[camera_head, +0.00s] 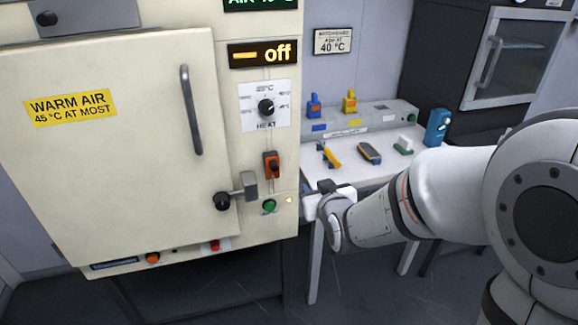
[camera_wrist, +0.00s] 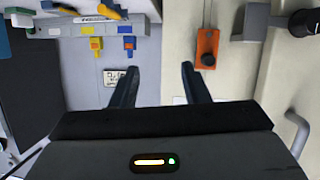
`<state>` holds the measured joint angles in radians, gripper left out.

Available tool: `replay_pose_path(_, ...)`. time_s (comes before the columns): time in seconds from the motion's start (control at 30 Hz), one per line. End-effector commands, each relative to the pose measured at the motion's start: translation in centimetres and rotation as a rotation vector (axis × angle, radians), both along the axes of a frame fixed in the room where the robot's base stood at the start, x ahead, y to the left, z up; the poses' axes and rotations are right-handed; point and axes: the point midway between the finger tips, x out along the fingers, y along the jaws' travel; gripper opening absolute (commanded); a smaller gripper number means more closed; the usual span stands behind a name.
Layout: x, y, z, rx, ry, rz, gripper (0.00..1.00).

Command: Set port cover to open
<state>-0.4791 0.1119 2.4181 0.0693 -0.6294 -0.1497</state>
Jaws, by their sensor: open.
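An orange plate with a black knob (camera_head: 271,165) is on the cream front of the warm-air cabinet, right of its door. It looks like the port cover, though no label on it can be read. In the wrist view the orange plate (camera_wrist: 207,44) is ahead of the fingers and slightly right, with its knob at the lower end in that picture. My gripper (camera_wrist: 160,68) is open, with nothing between its two dark fingers, and is apart from the plate. In the head view my gripper (camera_head: 322,197) is in front of the cabinet's right edge, below and right of the plate.
A door latch handle (camera_head: 240,190) juts out just below left of the plate. A green button (camera_head: 269,206) and a heat dial (camera_head: 266,107) are nearby. The display (camera_head: 263,53) reads "off". A white table (camera_head: 345,172) with tools stands on the right.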

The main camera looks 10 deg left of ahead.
Motion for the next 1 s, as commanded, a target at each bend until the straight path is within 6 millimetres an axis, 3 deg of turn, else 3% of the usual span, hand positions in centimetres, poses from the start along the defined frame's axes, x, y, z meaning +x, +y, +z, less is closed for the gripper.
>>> replay_pose_path(0.03,0.0,2.1,-1.3,0.017,-0.055,0.032,0.42)
replay_pose_path(0.1,0.0,4.2,-1.5,0.044,-0.136,0.062,0.42)
replay_pose_path(0.23,-0.4,6.8,-1.6,0.085,-0.246,0.099,0.42)
replay_pose_path(0.47,-0.2,8.6,-1.4,0.112,-0.315,0.119,0.42)
replay_pose_path(0.8,4.3,11.3,-1.3,0.112,-0.315,0.118,0.42)
replay_pose_path(1.0,5.6,12.1,-1.3,0.113,-0.316,0.119,0.42)
